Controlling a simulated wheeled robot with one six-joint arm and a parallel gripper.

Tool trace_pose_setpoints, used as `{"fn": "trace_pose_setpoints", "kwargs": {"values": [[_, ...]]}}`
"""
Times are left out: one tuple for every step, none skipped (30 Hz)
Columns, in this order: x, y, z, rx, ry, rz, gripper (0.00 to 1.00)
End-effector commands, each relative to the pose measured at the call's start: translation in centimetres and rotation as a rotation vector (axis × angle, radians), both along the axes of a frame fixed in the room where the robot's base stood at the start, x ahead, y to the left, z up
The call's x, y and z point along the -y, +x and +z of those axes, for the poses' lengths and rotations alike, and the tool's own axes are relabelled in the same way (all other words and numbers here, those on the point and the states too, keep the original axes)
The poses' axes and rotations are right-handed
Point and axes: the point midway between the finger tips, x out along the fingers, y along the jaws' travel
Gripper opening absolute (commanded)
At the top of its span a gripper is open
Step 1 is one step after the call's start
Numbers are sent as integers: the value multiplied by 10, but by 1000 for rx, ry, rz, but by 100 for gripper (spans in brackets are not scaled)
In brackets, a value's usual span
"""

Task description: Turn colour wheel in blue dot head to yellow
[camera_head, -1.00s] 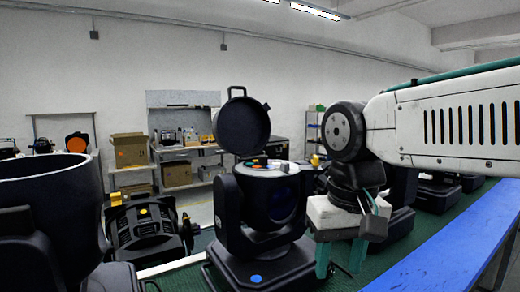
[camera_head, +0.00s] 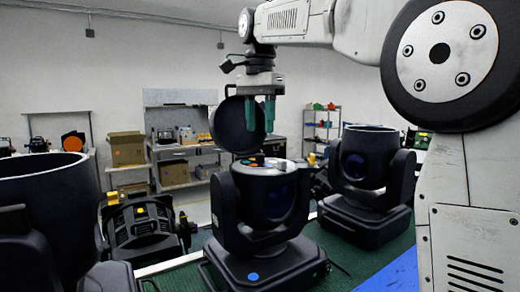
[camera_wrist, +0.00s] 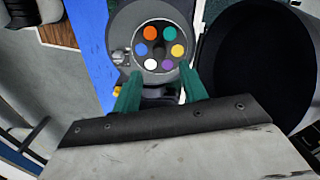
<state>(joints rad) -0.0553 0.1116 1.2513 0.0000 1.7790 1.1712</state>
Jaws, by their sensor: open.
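The blue dot head (camera_head: 262,215) is a black moving head mid-table, with a blue dot (camera_head: 253,277) on its base. Its round lid (camera_head: 232,130) stands open behind its top; it also shows as a dark round shell in the wrist view (camera_wrist: 250,70). The colour wheel (camera_wrist: 158,48) lies in the open top, with orange, green, yellow, purple, white and blue discs around a dark centre. Yellow is at the right, blue at the left. My gripper (camera_head: 260,122) is open and empty above the head, pointing down. Its green fingers (camera_wrist: 160,78) reach below the wheel in the wrist view.
Another black head (camera_head: 365,160) stands to the right, and a large black round housing (camera_head: 50,195) at the left. A yellow-marked black unit (camera_head: 142,228) lies between. A blue strip (camera_head: 390,275) runs along the bench's right side. The raised lid stands close to my fingers.

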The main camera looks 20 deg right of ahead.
Motion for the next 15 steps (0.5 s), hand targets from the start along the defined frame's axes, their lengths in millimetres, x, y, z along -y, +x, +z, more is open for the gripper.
{"fn": "trace_pose_setpoints", "kwargs": {"values": [[0,-1,-7,-3,0,0,43],[0,-1,-12,-3,0,1,43],[0,-2,-19,-3,0,1,43],[0,-1,-24,-3,0,1,43],[0,-1,-29,-3,0,1,43],[0,-1,-36,-3,0,2,43],[0,-1,-41,-3,0,2,43],[0,-2,-45,-2,0,2,43],[0,-1,-50,-2,0,2,43],[0,-1,-54,-2,0,2,43],[0,-1,-57,-1,0,2,43],[0,-1,-61,-1,0,2,43],[0,-1,-63,0,0,2,43],[0,-1,-65,0,0,2,43],[0,-1,-67,0,0,3,43]]}}
